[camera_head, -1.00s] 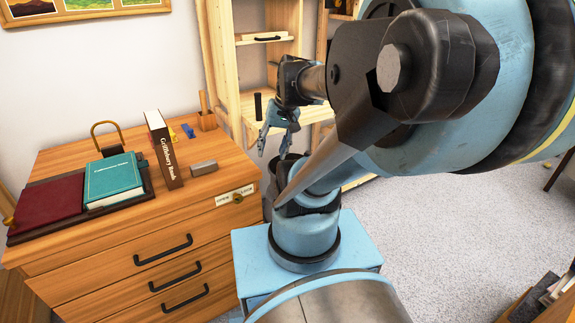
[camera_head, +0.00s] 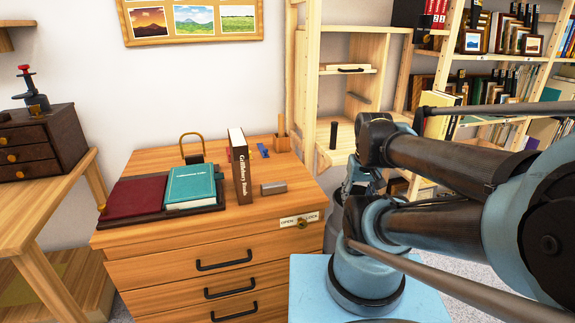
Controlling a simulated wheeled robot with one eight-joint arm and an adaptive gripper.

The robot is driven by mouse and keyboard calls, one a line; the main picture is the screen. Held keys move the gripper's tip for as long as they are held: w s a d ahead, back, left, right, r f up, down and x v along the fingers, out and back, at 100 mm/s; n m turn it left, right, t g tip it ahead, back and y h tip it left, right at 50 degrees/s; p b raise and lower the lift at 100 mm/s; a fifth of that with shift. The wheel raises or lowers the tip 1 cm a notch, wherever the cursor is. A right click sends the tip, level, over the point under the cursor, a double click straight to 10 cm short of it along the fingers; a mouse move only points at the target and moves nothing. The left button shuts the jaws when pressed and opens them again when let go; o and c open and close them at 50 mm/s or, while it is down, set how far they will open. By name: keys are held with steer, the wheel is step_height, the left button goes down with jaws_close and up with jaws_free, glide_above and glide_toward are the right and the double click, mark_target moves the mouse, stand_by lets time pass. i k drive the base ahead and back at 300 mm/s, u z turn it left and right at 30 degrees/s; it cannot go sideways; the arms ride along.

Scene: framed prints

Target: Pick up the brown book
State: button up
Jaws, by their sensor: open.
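The brown book (camera_head: 241,172) stands upright on the wooden drawer cabinet (camera_head: 225,222), its brown spine with white lettering facing me and its pale page edges showing on top. A teal book (camera_head: 191,185) and a dark red book (camera_head: 138,193) lie flat on a dark tray to its left. My gripper (camera_head: 347,190) hangs pointing down to the right of the cabinet, apart from the brown book. It is open and holds nothing that I can see. My own arm partly hides it.
A small grey block (camera_head: 273,188) lies right of the brown book, with a blue item (camera_head: 263,150) and a wooden holder (camera_head: 282,138) behind. A brass padlock-shaped object (camera_head: 192,146) stands at the back. Shelves (camera_head: 350,85) rise behind my arm.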

mark_target(238, 146)
steer(key=z, duration=0.6)
steer(key=k, duration=1.05)
steer(key=u, duration=0.15)
